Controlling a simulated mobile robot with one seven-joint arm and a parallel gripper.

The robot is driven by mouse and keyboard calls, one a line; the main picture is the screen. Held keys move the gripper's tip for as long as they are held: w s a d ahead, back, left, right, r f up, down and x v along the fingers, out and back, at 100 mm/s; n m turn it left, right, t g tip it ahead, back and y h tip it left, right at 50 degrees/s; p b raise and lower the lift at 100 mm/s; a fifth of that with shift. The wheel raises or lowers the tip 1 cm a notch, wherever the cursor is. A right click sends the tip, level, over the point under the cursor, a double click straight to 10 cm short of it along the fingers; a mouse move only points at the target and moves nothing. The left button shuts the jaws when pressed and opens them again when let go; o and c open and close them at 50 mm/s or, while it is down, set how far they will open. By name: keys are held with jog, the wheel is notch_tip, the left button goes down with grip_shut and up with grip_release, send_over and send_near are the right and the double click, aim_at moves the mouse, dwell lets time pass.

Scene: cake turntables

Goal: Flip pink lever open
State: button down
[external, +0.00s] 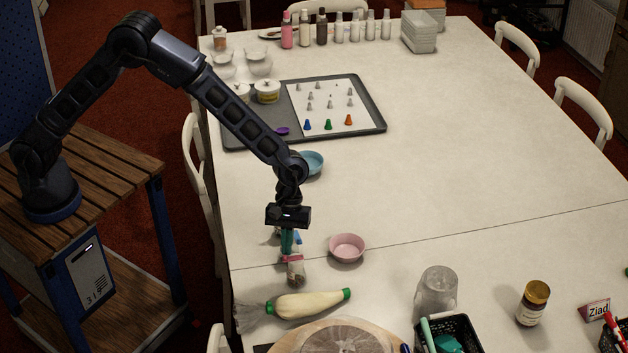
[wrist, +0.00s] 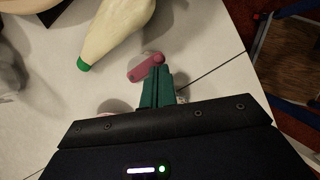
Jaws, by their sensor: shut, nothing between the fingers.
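The pink lever (external: 294,259) sits at the top of a small clear container (external: 296,273) with brownish contents on the white table. In the wrist view the pink lever (wrist: 146,67) is a short rounded bar lying slantwise at the fingertips. My gripper (external: 288,251) points down with its teal fingers close to the lever. In the wrist view the fingers of my gripper (wrist: 157,72) are together with nothing between them. They overlap the lever's edge in the picture; I cannot tell whether they touch it. The fingers hide part of the container.
A filled piping bag (external: 308,304) with a green tip lies just in front of the container. A pink bowl (external: 347,247) stands to the right and a blue bowl (external: 312,162) behind. A turntable (external: 290,343) is at the front edge. The table's right middle is clear.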

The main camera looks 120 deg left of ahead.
aim_at(295, 263)
jog(key=shift+d, duration=0.1)
jog(key=n, duration=0.1)
jog(key=d+n+t, duration=0.1)
jog(key=n, duration=0.1)
jog(key=shift+w+d+y, duration=0.1)
jog(key=shift+w+y, duration=0.1)
jog(key=shift+y, duration=0.2)
jog(key=n, duration=0.2)
jog(key=w+d+n+t+y, duration=0.1)
jog(key=n, duration=0.2)
jog(key=shift+w+d, duration=0.1)
jog(key=n+y, duration=0.1)
jog(key=n, duration=0.1)
jog(key=w+n+y, duration=0.1)
jog(key=n, duration=0.1)
jog(key=w+n+y, duration=0.1)
jog(key=n, duration=0.2)
jog(key=shift+w+d+t, duration=0.2)
jog(key=shift+d+t, duration=0.1)
jog(key=shift+d, duration=0.05)
jog(key=shift+a, duration=0.1)
jog(key=shift+s+a, duration=0.1)
jog(key=shift+a, duration=0.6)
